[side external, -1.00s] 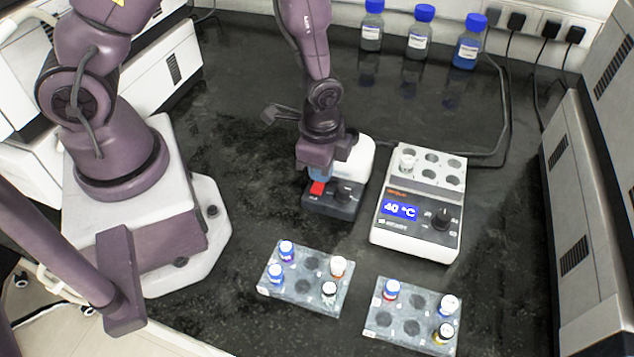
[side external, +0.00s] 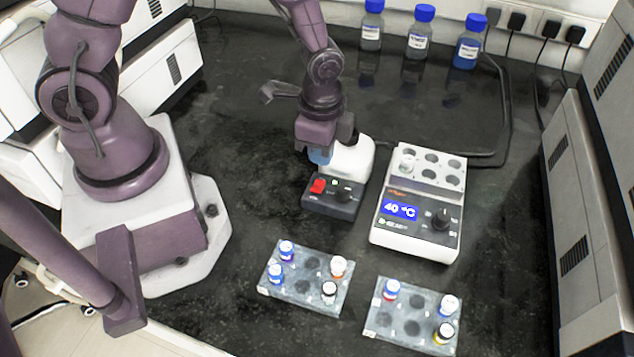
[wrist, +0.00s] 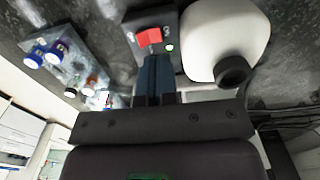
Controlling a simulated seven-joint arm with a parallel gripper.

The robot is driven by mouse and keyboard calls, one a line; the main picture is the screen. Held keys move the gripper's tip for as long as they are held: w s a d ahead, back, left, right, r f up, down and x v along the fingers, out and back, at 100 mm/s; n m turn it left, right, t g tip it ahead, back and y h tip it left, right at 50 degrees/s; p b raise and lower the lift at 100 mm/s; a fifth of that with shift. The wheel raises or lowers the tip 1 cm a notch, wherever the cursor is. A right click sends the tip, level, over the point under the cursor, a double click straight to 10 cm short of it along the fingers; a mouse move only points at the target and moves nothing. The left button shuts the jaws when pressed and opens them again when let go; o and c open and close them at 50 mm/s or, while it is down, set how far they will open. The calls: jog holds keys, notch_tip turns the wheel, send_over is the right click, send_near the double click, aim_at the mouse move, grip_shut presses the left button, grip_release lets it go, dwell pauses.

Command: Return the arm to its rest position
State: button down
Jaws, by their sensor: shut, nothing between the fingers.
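My gripper (side external: 319,155) hangs at the centre of the bench in the side external view, just above the back of a small device (side external: 333,196) with a red switch (side external: 318,186) and a white rounded body. Its blue fingers are together with nothing between them. In the wrist view the shut fingers (wrist: 153,78) point toward the red switch (wrist: 149,37), beside a lit green light. The white body (wrist: 226,38) with a dark round cap lies to their right. I cannot tell from these views exactly how far the fingertips are from the device.
A heating block (side external: 418,215) reading 40 °C stands to the right, with one vial in a back well. Two racks (side external: 305,293) (side external: 390,335) with capped vials lie in front. Several blue-capped bottles (side external: 418,35) stand at the back. Grey equipment (side external: 590,190) borders the right.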

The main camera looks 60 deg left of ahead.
jog(key=shift+r, duration=0.15)
jog(key=shift+s+a+r+n+g, duration=0.1)
jog(key=shift+s+r+n+g, duration=0.2)
jog(key=shift+s+n, duration=0.3)
jog(key=shift+s+a+r+n+g, duration=0.1)
jog(key=shift+s+r+n+g, duration=0.2)
jog(key=shift+s+n, duration=0.25)
jog(key=s+a+r+n+t, duration=0.1)
jog(key=s+r+n+t, duration=0.2)
jog(key=r, duration=0.9)
jog(key=s+a+r+n+t, duration=0.2)
jog(key=s+r+n+t, duration=0.1)
jog(key=r, duration=1)
jog(key=shift+s+a+n+t, duration=0.15)
jog(key=shift+s+n+t, duration=0.25)
jog(key=shift+s, duration=0.2)
